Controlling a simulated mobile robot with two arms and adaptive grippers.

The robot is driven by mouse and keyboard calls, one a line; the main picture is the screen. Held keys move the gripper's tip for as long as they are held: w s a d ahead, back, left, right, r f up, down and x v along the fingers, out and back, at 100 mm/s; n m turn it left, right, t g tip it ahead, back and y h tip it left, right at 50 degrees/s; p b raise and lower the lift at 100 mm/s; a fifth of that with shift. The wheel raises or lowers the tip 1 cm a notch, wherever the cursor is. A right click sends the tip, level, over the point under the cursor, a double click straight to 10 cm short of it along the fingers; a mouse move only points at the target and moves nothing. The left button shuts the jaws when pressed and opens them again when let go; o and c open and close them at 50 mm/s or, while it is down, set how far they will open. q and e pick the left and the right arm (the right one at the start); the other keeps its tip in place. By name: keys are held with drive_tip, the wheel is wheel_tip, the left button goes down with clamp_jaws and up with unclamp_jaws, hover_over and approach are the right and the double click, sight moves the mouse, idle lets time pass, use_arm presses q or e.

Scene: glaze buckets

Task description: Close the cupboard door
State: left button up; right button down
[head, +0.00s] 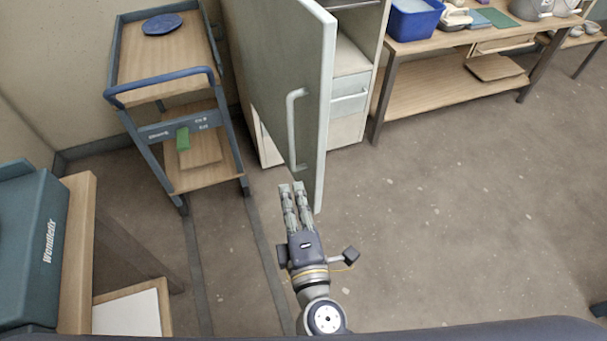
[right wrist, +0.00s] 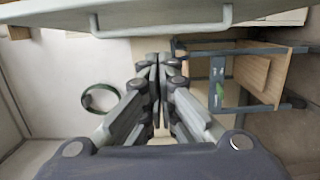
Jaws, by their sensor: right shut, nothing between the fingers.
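The cupboard door (head: 275,55) stands open, swung out from the pale cupboard (head: 349,104), whose drawers show to the right of the door. A pale bar handle (head: 292,130) is on the door's left face. My right gripper (head: 291,186) is shut and empty, near the door's lower free end in the head view. In the right wrist view, its fingers (right wrist: 157,62) are together, and the door (right wrist: 70,14) with its handle (right wrist: 160,32) crosses the top, apart from them. I cannot tell whether the gripper touches the door. My left gripper is not in view.
A blue-framed trolley (head: 160,92) with a blue plate (head: 162,24) stands left of the door. A wooden bench (head: 440,95) with a blue tub (head: 413,20) is at the right. A teal machine (head: 35,245) is at the lower left. The floor at the right is clear.

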drive_tip(key=p, duration=0.3)
approach(293, 140)
drive_tip(key=w+a, duration=0.4)
drive_tip(key=w, duration=0.1)
drive_tip(key=d, duration=0.1)
drive_tip(key=w+d+p, duration=0.1)
drive_tip(key=shift+d+r, duration=0.1)
drive_tip(key=shift+d, duration=0.3)
drive_tip(key=shift+w+d, duration=0.25)
drive_tip(key=shift+d, duration=0.35)
